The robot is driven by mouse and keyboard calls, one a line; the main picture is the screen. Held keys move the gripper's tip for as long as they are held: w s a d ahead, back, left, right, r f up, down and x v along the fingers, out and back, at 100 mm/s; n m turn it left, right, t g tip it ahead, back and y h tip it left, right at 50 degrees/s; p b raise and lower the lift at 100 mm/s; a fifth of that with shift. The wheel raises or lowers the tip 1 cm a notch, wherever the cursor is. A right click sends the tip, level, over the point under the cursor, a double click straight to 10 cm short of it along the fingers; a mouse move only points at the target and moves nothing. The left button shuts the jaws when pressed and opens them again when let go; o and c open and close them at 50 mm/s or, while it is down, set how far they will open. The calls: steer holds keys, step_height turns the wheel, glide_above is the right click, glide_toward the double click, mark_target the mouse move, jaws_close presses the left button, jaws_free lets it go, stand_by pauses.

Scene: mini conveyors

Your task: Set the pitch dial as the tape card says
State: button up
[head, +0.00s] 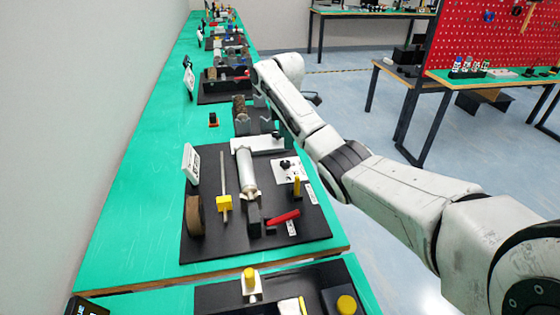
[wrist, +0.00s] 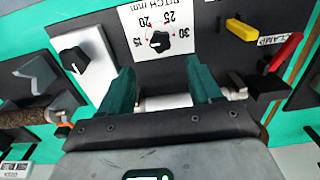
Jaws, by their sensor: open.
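In the wrist view, the pitch dial (wrist: 159,40) is a black knob on a white plate (wrist: 131,17) marked 15, 20, 25 and 30. Its setting is too small to read surely. My gripper (wrist: 160,78) is open and empty. Its dark green fingers stand apart, below the dial in the picture, and the knob lies beyond their tips, untouched. In the head view, my gripper is not clearly seen. A tilted white card (head: 191,163) stands by the nearer black board (head: 205,245); its writing is unreadable here.
In the wrist view, a yellow handle (wrist: 241,30) and red clamp lever (wrist: 285,52) lie right of the dial. Another black knob (wrist: 74,60) is left. In the head view, the nearer board carries a pale roller (head: 246,172). The green bench left of it is clear.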

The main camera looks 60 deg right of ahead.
mark_target(285, 162)
step_height(285, 162, down, 10)
steer(key=shift+r, duration=0.25)
steer(key=shift+c, duration=0.5)
steer(key=c, duration=0.9)
steer(key=shift+c, duration=0.2)
